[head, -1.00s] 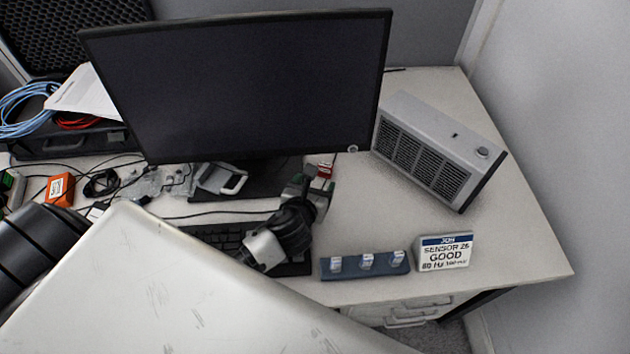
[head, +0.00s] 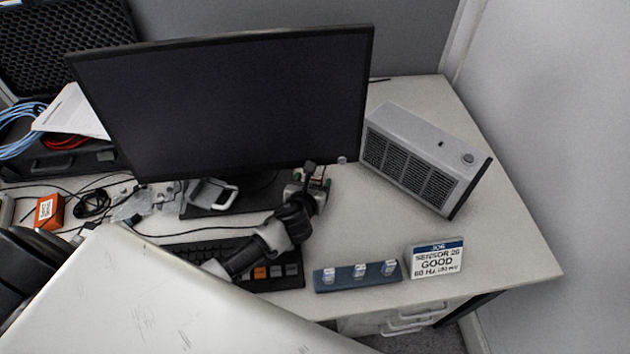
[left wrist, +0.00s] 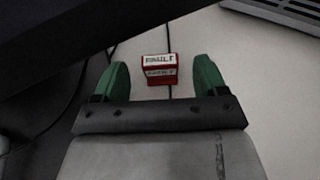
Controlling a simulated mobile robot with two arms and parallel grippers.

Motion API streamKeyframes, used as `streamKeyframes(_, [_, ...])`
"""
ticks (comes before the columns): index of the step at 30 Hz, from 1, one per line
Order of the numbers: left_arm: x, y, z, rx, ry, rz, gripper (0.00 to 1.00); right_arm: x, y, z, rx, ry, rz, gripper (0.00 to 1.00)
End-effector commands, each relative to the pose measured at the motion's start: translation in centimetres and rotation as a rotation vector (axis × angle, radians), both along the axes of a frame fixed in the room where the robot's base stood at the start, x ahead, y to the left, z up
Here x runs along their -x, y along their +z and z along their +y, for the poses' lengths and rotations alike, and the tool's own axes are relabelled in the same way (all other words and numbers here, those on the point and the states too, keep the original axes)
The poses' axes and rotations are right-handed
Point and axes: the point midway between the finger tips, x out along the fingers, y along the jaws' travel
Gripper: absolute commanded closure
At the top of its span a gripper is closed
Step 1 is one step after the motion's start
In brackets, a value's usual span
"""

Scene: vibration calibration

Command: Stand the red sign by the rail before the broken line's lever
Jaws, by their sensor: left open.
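The small red sign (left wrist: 159,69) reads FAULT in the left wrist view. It sits on the desk between the two green fingertips of my left gripper (head: 312,180), with a gap on each side. The gripper is open and empty. In the head view the gripper is beside the monitor's foot and mostly hides the sign. The blue rail (head: 345,285) lies near the desk's front edge, bearing three small pale levers, the middle one (head: 359,271) among them. A white card (head: 435,262) reading JOB, SENSOR 26, GOOD stands right of the rail. My right gripper is out of view.
The monitor (head: 225,100) rises close behind my left gripper. A keyboard (head: 280,280) lies under my left arm. A grey vented box (head: 420,158) stands at the back right. The desk (head: 360,225) is clear between box and rail.

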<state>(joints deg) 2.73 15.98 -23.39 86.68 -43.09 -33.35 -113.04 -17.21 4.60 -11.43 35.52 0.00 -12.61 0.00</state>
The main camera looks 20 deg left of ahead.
Motion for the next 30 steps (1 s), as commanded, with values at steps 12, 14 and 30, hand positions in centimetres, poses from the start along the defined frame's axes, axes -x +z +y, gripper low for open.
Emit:
streamKeyframes(12, [-0.67,-0.34,0.07,0.001,-0.001,0.001,0.41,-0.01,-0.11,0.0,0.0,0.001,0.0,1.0])
streamKeyframes(14, [-0.66,-0.34,0.06,0.001,-0.001,0.001,0.51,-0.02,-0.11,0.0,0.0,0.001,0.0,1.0])
streamKeyframes(30, [-0.7,0.16,0.1,0.0,-0.001,-0.001,0.85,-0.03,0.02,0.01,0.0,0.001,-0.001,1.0])
